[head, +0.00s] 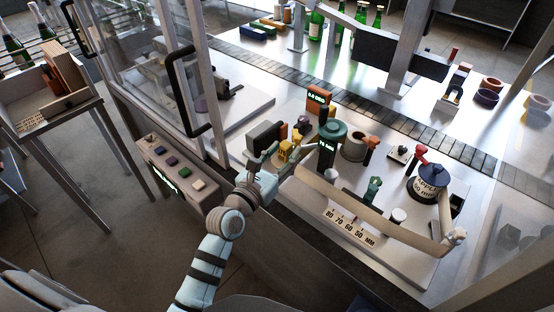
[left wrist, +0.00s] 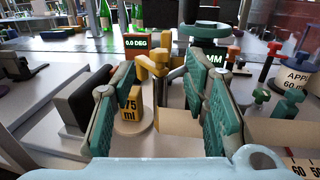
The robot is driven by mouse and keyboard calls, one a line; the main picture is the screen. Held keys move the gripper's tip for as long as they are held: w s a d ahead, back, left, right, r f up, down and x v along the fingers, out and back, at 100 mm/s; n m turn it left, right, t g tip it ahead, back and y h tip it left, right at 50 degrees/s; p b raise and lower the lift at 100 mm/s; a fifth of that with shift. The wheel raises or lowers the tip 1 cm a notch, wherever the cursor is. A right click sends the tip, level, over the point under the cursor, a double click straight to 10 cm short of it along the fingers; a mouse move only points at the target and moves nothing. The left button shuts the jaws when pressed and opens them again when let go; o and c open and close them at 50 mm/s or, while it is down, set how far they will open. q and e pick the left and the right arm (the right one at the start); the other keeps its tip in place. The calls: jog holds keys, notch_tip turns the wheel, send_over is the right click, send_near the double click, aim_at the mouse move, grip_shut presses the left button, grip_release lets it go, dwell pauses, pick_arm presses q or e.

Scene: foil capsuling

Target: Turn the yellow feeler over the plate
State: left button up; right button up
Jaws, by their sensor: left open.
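The yellow feeler (left wrist: 155,63) shows in the left wrist view as a bent yellow arm beside a grey post, below the orange-framed 0.0 DEG display (left wrist: 137,43). In the head view the yellow feeler (head: 296,138) is small and partly crowded by other parts. A yellow block marked 75 ml (left wrist: 131,106) stands on a round pale plate (left wrist: 133,126), left of the post. My left gripper (head: 272,160) is open, and in the left wrist view its green-padded fingers (left wrist: 163,85) stand either side of the feeler and post. I cannot tell whether either finger touches them.
A dark block (head: 264,137) stands left of the feeler. A green ring (head: 332,131) and an MM display post (head: 326,153) stand to the right. A beige strip (head: 375,217) crosses the bench front. A glazed door with a black handle (head: 188,90) rises at the left.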

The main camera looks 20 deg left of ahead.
pick_arm(q)
jog(key=v, duration=0.4)
jog(key=shift+s, duration=0.1)
